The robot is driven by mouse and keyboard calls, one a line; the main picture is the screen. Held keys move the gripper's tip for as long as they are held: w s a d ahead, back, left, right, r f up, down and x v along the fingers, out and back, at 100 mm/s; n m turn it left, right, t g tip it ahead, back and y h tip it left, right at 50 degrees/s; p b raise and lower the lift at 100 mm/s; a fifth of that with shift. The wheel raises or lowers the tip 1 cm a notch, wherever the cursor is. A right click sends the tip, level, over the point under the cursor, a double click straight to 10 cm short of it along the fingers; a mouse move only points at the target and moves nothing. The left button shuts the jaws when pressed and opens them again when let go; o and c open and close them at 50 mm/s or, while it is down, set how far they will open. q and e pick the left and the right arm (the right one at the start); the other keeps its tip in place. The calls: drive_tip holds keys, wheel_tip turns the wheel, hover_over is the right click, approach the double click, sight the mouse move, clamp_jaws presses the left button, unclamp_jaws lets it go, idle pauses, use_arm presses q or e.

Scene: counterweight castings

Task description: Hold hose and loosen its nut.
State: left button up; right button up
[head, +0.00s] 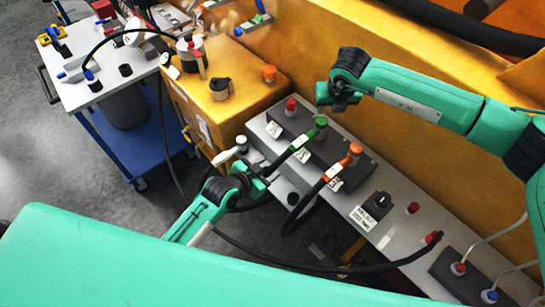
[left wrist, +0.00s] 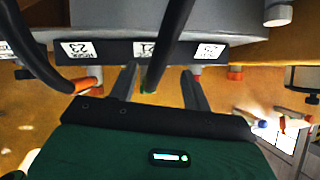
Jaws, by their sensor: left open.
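A black hose with a green band (head: 297,146) runs from a green nut (head: 320,122) on the dark manifold block down to the left. My left gripper (head: 264,179) is by this hose below the block. In the left wrist view its fingers (left wrist: 160,82) are open on either side of the hose (left wrist: 170,45), with gaps visible. A second hose (head: 308,203) with an orange band and an orange nut (head: 355,150) is beside it. My right gripper (head: 338,96) hangs above and beyond the green nut, apart from it; its jaw opening is not clear.
The manifold block (head: 280,121) carries several number labels and a red cap (head: 291,105). It sits on a long grey bench (head: 408,238). A yellow casing (head: 240,62) stands behind left, and a blue cart (head: 130,150) further left. Loose hoses cross below the bench.

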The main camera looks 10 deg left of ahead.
use_arm(q)
drive_tip(key=h, duration=0.1)
approach(301, 143)
drive_tip(key=s+a, duration=0.2)
drive_tip(key=m, duration=0.1)
drive_tip(key=shift+t, duration=0.3)
drive_tip(key=x, duration=1.4)
drive_tip(key=shift+s+f, duration=0.15)
drive_tip(key=shift+c, duration=0.2)
